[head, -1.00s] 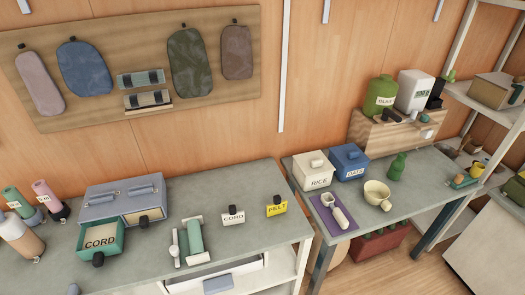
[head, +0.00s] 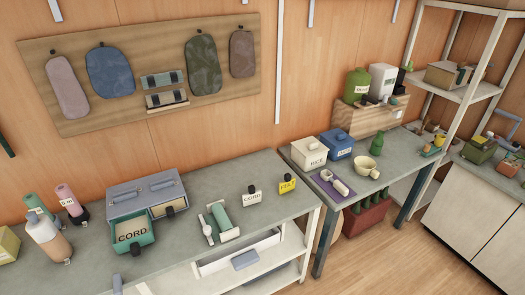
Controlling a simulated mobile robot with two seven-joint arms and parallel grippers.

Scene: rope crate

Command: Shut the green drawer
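Neither of my grippers can be made out in the head view.
Bottles (head: 48,238) stand left of the cabinet. A green roll on a holder (head: 220,219) and CORD and FELT tags lie to its right. A white drawer (head: 240,254) below the bench top stands open. Bare bench (head: 225,180) lies behind the roll. A second table (head: 345,200) stands right.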

